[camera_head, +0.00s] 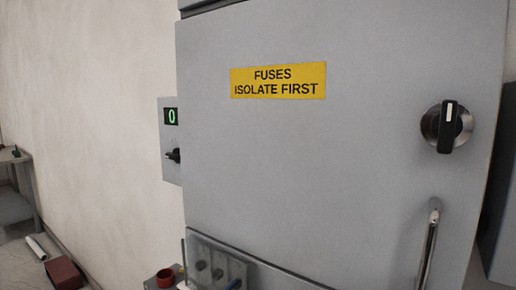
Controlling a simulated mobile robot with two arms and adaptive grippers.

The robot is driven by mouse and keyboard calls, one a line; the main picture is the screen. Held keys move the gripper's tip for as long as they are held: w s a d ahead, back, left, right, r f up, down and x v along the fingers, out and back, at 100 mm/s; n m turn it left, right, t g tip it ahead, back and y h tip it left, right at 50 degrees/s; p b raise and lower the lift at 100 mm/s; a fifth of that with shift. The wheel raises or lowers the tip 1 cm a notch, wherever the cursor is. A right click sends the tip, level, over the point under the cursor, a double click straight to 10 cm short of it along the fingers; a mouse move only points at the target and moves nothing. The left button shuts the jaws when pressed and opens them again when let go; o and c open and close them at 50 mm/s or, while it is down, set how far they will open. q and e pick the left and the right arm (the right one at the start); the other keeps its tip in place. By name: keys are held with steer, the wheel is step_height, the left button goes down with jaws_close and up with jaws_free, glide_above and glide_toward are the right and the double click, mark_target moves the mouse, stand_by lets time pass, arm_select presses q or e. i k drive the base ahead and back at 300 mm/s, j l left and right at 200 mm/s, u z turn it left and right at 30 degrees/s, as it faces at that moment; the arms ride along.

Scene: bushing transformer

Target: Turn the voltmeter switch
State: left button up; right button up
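A small grey box (163,170) sits at the left side of the cabinet, with a dark display (171,117) showing a green 0. Below the display is a small black switch (173,155), its lever sticking out to the left; this looks like the voltmeter switch. A larger black rotary knob (447,127) with a white mark pointing up sits on a round metal plate at the right of the cabinet door. Neither of my grippers shows in the head view.
The closed grey cabinet door (300,170) fills the middle and bears a yellow sign (278,80) reading "FUSES ISOLATE FIRST". A shiny metal handle (429,245) is at lower right. A clear-fronted case (215,265) and a red cup (166,277) stand below. A table (16,160) is far left.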

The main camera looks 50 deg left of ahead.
mark_target(175, 156)
steer(key=u, duration=2.1)
steer(key=i, duration=0.25)
steer(key=k, duration=0.65)
